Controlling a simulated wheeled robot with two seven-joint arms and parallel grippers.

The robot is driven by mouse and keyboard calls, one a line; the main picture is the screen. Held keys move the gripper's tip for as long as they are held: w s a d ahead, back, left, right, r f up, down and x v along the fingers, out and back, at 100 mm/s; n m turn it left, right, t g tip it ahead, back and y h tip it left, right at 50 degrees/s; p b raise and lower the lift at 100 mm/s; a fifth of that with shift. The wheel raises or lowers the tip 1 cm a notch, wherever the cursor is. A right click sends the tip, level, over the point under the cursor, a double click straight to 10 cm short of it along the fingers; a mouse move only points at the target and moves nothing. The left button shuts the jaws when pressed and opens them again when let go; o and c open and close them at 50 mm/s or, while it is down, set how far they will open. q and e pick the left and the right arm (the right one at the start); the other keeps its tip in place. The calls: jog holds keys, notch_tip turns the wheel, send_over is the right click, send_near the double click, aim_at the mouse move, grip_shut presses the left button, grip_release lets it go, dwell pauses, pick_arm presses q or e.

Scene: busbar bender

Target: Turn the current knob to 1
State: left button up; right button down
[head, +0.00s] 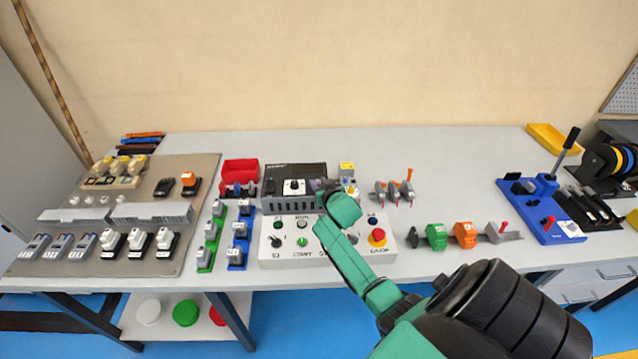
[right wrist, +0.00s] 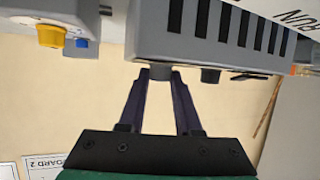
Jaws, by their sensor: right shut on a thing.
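The dark unit with a vented front (head: 311,172) stands at the back of the bench, behind the control panel. It fills the top of the right wrist view as a grey housing with dark slots (right wrist: 200,30). A small dark round knob (right wrist: 159,71), taken as the current knob, sticks out of this housing. My right gripper (right wrist: 160,75) is shut on it, with one finger on each side. In the head view my right gripper (head: 326,192) is at the unit's right end and hides the knob. No scale or pointer is readable. My left gripper is not in view.
A second dark knob (right wrist: 210,75) sits beside the held one. A yellow knob (right wrist: 50,36) is on a neighbouring part. The panel has a red emergency button (head: 377,236) and small switches (head: 276,241). Orange-handled parts (head: 408,186) stand right of my gripper. A red bin (head: 240,170) is left.

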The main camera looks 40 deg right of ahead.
jog(key=shift+s+d+r+n+y+p, duration=0.1)
jog(key=shift+d+r+n+y+p, duration=0.1)
jog(key=shift+n+y+p, duration=0.6)
jog(key=shift+f+n+t+y, duration=0.1)
jog(key=shift+n+t+y, duration=0.2)
jog(key=shift+d+f+n+y, duration=0.15)
jog(key=shift+n+y, duration=0.25)
jog(key=shift+y, duration=0.1)
jog(key=n+y+b, duration=0.2)
jog(key=y+b, duration=0.1)
jog(key=b, duration=0.2)
jog(key=n+g+y+b, duration=0.1)
jog(key=n+y+b, duration=0.2)
jog(key=b, duration=0.2)
jog(key=n+y+b, duration=0.2)
jog(key=y+b, duration=0.1)
jog(key=b, duration=0.1)
jog(key=shift+d+f+n+g+b, duration=0.25)
jog(key=shift+d+n+g+b, duration=0.15)
jog(key=shift+r+n+g+y+b, duration=0.3)
jog(key=shift+n+y+b, duration=0.2)
jog(key=shift+b, duration=0.4)
jog(key=c, duration=0.6)
grip_release()
jog(key=shift+w+a, duration=0.1)
jog(key=shift+w, duration=0.1)
